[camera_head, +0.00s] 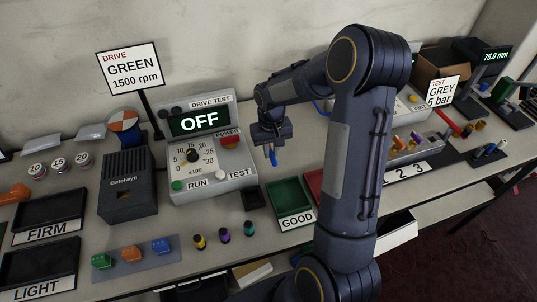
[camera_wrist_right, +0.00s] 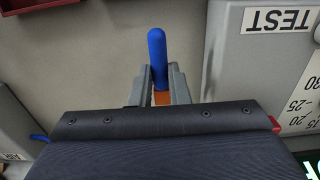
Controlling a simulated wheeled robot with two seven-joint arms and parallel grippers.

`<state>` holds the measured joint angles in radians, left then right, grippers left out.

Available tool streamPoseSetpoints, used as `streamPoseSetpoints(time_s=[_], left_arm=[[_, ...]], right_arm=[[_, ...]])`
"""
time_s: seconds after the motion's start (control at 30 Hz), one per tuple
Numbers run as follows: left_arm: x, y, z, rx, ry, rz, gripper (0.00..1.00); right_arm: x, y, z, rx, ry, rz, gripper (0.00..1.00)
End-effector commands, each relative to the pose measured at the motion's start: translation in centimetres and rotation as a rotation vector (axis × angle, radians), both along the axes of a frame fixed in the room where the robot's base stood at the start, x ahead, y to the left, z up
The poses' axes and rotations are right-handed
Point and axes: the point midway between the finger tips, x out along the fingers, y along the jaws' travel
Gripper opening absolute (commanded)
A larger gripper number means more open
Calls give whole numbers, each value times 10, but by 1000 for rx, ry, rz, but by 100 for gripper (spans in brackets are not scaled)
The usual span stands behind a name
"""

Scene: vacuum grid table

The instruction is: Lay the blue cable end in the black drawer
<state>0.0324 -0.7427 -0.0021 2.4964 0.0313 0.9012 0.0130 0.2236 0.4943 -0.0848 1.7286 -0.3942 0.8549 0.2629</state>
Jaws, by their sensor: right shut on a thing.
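My right gripper (camera_head: 271,152) hangs over the table just right of the drive test box. In the right wrist view its fingers (camera_wrist_right: 160,85) are shut on the blue cable end (camera_wrist_right: 157,50), which sticks out beyond the fingertips. The blue tip also shows below the gripper in the head view (camera_head: 273,160). A bit of blue cable (camera_wrist_right: 40,138) shows at the left of the wrist view. A dark open drawer (camera_head: 187,290) juts from the table front at the bottom of the head view, cut off by the frame; I cannot be sure it is the black drawer. My left gripper is not in view.
The drive test box (camera_head: 210,150) stands close left of the gripper. A green GOOD tray (camera_head: 290,192) and a red tray (camera_head: 314,184) lie in front of it. Several small coloured pegs (camera_head: 223,236) stand near the front edge. My right arm hides the middle right.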

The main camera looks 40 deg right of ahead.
Motion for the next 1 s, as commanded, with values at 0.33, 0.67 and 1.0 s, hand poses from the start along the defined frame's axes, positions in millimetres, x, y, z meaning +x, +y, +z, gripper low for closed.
streamPoseSetpoints(time_s=[0.33, 0.67, 1.0], left_arm=[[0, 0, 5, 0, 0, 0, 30], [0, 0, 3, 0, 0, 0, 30], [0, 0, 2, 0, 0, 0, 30]], right_arm=[[6, 3, -35, 0, 3, 1, 0], [7, 3, -41, 0, -1, 1, 0], [7, 3, -42, 0, -1, 1, 37]])
